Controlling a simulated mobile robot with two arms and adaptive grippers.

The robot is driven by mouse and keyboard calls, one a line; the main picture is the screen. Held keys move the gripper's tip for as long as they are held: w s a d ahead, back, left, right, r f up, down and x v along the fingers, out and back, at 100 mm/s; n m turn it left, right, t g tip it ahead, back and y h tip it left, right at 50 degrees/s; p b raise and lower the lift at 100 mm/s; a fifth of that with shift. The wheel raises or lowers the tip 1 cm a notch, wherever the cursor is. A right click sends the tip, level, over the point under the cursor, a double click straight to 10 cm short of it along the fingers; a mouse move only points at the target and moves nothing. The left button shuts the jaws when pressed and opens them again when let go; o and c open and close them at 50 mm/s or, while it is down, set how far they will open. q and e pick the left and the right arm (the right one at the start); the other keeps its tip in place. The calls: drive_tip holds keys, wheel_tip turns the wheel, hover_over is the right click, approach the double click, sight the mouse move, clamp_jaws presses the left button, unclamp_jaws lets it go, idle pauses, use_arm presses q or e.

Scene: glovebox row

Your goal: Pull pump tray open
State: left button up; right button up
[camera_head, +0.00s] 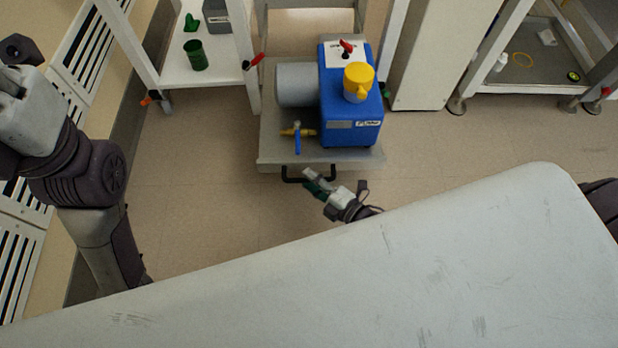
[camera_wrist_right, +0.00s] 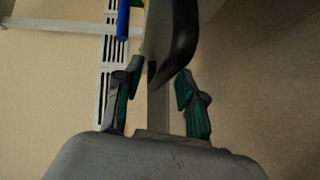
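The pump tray (camera_head: 350,163) is a grey metal tray at the centre of the head view, with a black bar handle (camera_head: 288,178) on its front. On it stands a blue pump (camera_head: 340,110) with a grey cylinder and a yellow cap. My right gripper (camera_head: 312,181) is at the right part of the handle. In the right wrist view its green-padded fingers (camera_wrist_right: 157,85) are apart, with the dark handle (camera_wrist_right: 181,48) between and just ahead of the tips, nearer the right finger. Contact is unclear. My left gripper (camera_head: 22,85) is at the left edge, its fingers not clear.
A white shelf frame (camera_head: 235,55) with a green cup (camera_head: 196,55) stands left of the tray. A white cabinet (camera_head: 435,50) and another shelf unit (camera_head: 530,65) stand to the right. The floor (camera_head: 210,200) before the tray is clear.

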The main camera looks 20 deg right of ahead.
drive_tip(key=v, duration=1.1)
